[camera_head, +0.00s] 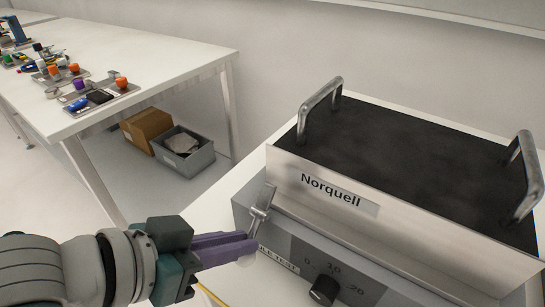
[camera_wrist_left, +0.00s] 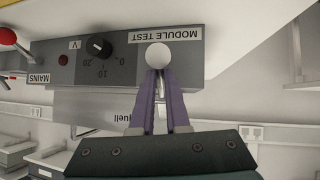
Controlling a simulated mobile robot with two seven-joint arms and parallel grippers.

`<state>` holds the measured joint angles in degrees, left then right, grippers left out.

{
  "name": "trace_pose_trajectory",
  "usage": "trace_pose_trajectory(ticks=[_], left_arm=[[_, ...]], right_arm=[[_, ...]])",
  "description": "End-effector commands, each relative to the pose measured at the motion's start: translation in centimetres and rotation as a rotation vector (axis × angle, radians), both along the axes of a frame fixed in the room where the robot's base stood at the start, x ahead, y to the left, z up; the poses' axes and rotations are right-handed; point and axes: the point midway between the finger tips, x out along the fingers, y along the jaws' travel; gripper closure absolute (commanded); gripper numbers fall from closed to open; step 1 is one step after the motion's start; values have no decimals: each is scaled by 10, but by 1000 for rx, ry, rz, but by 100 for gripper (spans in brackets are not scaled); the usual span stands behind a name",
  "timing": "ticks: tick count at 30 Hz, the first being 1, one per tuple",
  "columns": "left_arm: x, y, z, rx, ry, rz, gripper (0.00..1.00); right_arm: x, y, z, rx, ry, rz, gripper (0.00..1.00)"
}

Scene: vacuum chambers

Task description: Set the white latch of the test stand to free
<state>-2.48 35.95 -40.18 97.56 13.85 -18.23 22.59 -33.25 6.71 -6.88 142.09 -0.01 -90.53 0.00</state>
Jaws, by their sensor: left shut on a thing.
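The test stand (camera_head: 285,235) is a grey box with a sloping front panel, a black dial (camera_head: 323,289) and a label, which reads MODULE TEST in the wrist view. The white latch shows in the wrist view as a round white knob (camera_wrist_left: 158,55) beside that label. In the head view a metal lever part (camera_head: 261,212) stands at the panel's left end, and the knob is mostly hidden by my fingers. My left gripper (camera_head: 252,246) has purple fingers and is shut on the latch, just behind the knob; it also shows in the wrist view (camera_wrist_left: 159,75). My right gripper is out of view.
A Norquell module (camera_head: 400,170) with a black top and two metal handles sits on the stand. In the wrist view a red knob (camera_wrist_left: 8,36) is near the MAINS label. A white table (camera_head: 150,55) with trays of small parts stands at the back left, crates beneath.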

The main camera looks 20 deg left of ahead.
Motion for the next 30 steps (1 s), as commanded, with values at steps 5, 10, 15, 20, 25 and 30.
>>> trace_pose_trajectory(ticks=[5, 10, 15, 20, 25, 30], left_arm=[[-1, 1, -6, -3, -19, 2, 100], [-1, 1, -6, -6, -26, 3, 100], [-1, 2, -7, -4, -25, 3, 100], [-2, 2, -7, -3, -23, 3, 80], [-2, 2, -7, -5, -23, 2, 61], [-1, 1, -5, -7, -28, 2, 56]], right_arm=[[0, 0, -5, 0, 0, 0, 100], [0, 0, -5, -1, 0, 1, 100], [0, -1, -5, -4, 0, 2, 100], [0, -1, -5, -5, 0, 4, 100], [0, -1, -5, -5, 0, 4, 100], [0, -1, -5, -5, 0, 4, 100]])
